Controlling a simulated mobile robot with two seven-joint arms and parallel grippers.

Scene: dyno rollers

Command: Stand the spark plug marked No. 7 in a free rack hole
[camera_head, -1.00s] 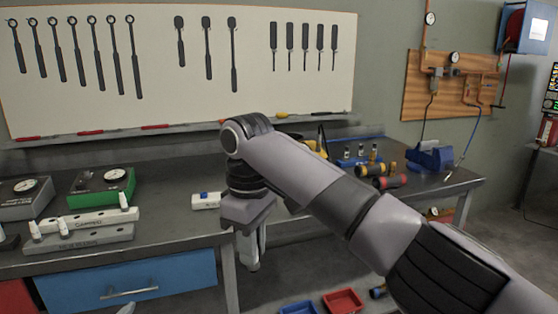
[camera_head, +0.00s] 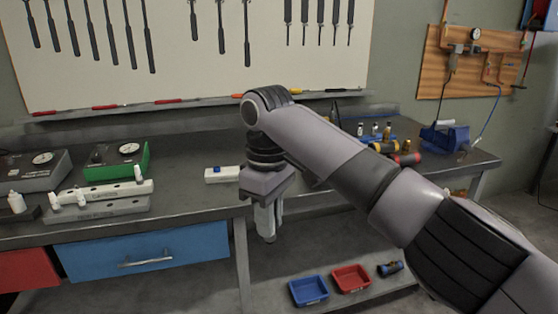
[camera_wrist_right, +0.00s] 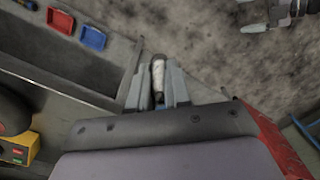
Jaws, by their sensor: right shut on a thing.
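My right gripper (camera_head: 267,232) hangs fingers down in front of the bench's front edge in the head view. In the right wrist view its fingers (camera_wrist_right: 158,88) are shut on a white and grey spark plug (camera_wrist_right: 158,78); its marking cannot be read. Two pale racks lie on the bench at the left, a rear one (camera_head: 108,190) and a front one (camera_head: 110,209). White plugs stand at them, one at the rear rack's right end (camera_head: 138,174) and others near the left ends. Which holes are free is too small to tell. My left gripper is not in view.
A green gauge case (camera_head: 118,164) and a grey gauge box (camera_head: 32,172) stand behind the racks. A white box with a blue mark (camera_head: 222,174) lies near my right wrist. Blue (camera_head: 309,290) and red (camera_head: 351,279) trays sit on the lower shelf. Bench between racks and white box is clear.

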